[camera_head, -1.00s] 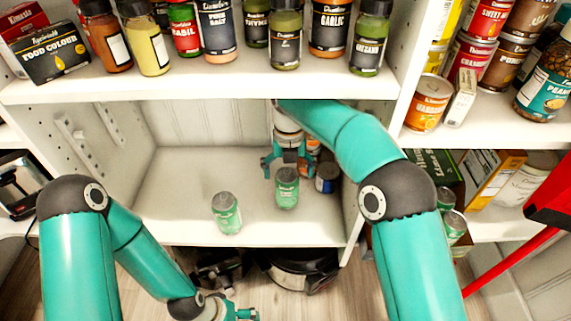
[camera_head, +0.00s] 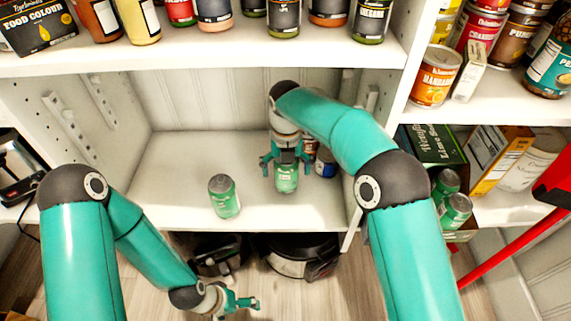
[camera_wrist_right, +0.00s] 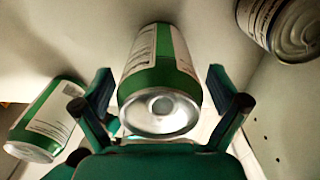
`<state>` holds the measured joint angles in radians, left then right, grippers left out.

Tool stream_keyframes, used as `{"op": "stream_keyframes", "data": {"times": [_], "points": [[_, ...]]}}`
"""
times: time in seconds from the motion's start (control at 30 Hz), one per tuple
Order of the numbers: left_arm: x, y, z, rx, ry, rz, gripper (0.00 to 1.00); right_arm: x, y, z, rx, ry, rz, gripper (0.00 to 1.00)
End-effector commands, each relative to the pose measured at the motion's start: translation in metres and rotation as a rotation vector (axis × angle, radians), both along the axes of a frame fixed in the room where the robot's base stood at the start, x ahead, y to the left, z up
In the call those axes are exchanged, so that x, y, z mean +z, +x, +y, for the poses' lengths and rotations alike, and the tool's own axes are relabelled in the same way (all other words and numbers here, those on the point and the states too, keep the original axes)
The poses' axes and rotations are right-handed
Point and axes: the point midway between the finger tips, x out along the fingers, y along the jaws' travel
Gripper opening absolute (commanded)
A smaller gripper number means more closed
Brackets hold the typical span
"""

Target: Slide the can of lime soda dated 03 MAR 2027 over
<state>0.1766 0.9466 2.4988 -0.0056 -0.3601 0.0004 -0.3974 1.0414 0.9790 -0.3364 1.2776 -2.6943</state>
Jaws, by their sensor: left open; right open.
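A green and white soda can (camera_head: 286,181) stands on the middle shelf. My right gripper (camera_head: 285,162) is open with its fingers on either side of this can. In the right wrist view the can (camera_wrist_right: 160,65) sits between the spread fingers, with a gap on each side. A second green can (camera_head: 224,198) stands to its left on the shelf and also shows at the left of the right wrist view (camera_wrist_right: 45,118). No date is legible on either can. My left gripper (camera_head: 243,302) is open and empty, low in front of the shelf.
A dark blue can (camera_head: 325,162) stands right of the gripped-around can, near the side wall. Left of the second can the shelf (camera_head: 165,190) is bare. An open lime soda box (camera_head: 437,146) with green cans (camera_head: 455,211) stands at the right. Spice jars fill the shelf above.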

Motion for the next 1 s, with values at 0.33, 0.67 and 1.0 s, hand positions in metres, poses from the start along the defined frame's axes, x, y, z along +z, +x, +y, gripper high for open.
{"op": "stream_keyframes", "data": {"times": [0.33,0.67,1.0], "points": [[-0.0046,0.0001,0.0000,0.000,0.000,0.000,0.97,-0.0102,-0.0002,-0.0003,0.000,0.000,0.000,0.97],[-0.0047,0.0000,0.0000,0.000,0.000,0.000,0.97,-0.0101,-0.0003,-0.0005,-0.001,0.000,0.000,0.57],[-0.0048,0.0000,0.0000,0.000,0.000,0.000,0.97,-0.0111,-0.0004,-0.0009,-0.001,0.000,0.002,0.16]]}}
